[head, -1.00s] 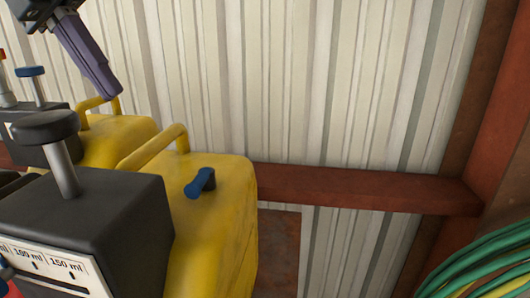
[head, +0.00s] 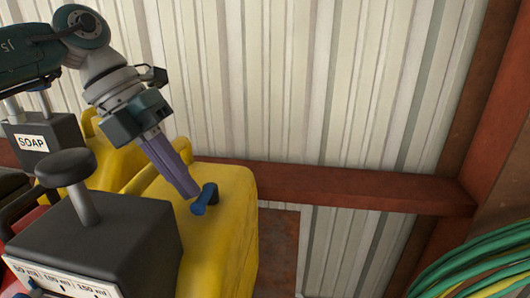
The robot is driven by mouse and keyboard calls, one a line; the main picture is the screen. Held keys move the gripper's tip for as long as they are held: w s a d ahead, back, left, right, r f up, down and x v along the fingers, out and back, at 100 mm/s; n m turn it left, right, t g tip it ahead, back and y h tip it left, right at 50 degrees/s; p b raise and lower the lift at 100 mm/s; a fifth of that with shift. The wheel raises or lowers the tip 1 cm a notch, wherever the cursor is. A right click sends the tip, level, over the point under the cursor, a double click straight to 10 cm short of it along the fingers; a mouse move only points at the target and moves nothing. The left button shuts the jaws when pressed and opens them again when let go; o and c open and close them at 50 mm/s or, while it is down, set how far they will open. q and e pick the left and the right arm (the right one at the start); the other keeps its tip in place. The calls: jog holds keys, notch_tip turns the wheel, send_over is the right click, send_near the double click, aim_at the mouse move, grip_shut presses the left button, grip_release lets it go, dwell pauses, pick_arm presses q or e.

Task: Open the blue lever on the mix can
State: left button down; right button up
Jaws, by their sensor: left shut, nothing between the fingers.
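The blue lever (head: 206,198) sits on top of the yellow can (head: 232,210) in the middle left of the head view. I cannot read a label on this can. My left gripper (head: 191,192) comes down from the upper left, shut and empty. Its purple fingertips are right beside the lever's left side; I cannot tell whether they touch it. The gripper and arm hide part of the can's top and its handle. My right gripper is not in view.
A black dispenser box with a knob (head: 90,240) stands in front of the can. A box marked SOAP (head: 38,140) is behind left. A red-brown beam (head: 350,190) crosses the corrugated wall (head: 300,80). Green hoses (head: 485,255) hang at lower right.

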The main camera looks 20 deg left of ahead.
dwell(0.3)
pick_arm(q)
jog(key=shift+d+n+p, duration=0.1)
jog(key=shift+n+p, duration=0.2)
jog(key=shift+p, duration=0.15)
jog(key=shift+s+d+n+t+p, duration=0.15)
jog(key=shift+n+t+p, duration=0.15)
jog(key=shift+n+p, duration=0.15)
